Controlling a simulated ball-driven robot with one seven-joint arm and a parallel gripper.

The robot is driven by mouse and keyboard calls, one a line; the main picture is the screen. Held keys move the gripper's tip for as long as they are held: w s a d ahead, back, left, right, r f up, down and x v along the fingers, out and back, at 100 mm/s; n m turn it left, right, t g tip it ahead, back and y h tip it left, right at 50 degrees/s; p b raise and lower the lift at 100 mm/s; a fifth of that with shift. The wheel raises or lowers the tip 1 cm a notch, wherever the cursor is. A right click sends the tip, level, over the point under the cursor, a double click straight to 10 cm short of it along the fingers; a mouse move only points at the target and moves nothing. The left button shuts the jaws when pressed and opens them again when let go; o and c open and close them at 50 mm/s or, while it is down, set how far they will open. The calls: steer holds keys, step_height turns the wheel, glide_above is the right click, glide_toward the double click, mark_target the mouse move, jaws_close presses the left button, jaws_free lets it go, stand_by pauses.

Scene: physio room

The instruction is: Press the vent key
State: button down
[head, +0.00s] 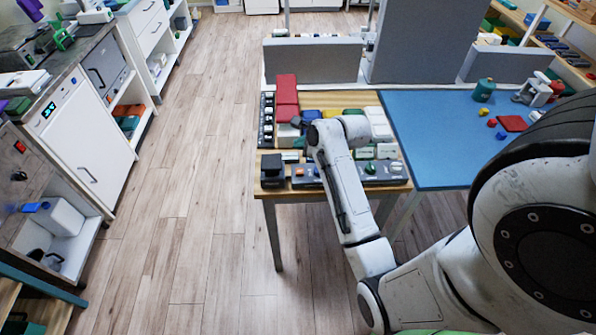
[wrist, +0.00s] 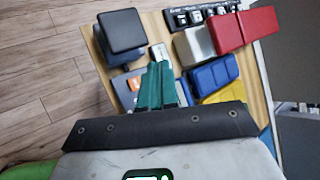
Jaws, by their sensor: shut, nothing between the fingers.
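My gripper (wrist: 158,72) shows in the wrist view with its teal fingers together and nothing between them. It points down over the crowded left part of the wooden table (head: 262,190). I cannot make out a label that marks the vent key. A dark control panel (head: 383,180) with a green knob and other small controls lies along the table's front edge, and a similar panel (head: 305,183) lies left of it. Just beyond the fingertips in the wrist view is a small white block (wrist: 160,53) with a green mark. My arm hides part of the table in the head view.
A black-topped box (wrist: 121,31) stands near the fingers. Blue blocks (wrist: 212,76), red blocks (head: 286,98) and a black strip of controls (head: 266,120) crowd the table. A blue table (head: 430,130) adjoins on the right. The wood floor on the left is clear.

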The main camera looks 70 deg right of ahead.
steer(key=b, duration=0.6)
glide_above(301, 173)
step_height(301, 173, down, 7)
steer(key=shift+r, duration=0.15)
steer(key=shift+f+b, duration=0.35)
steer(key=shift+f, duration=0.6)
steer(key=shift+f, duration=0.95)
stand_by(1.5)
steer(key=shift+r, duration=0.1)
steer(key=shift+r+p, duration=0.85)
steer(key=shift+p, duration=0.35)
step_height(301, 173, up, 3)
steer(key=p, duration=0.3)
steer(key=shift+r, duration=0.1)
steer(key=shift+r+p, duration=0.75)
steer(key=shift+r, duration=0.2)
stand_by(0.6)
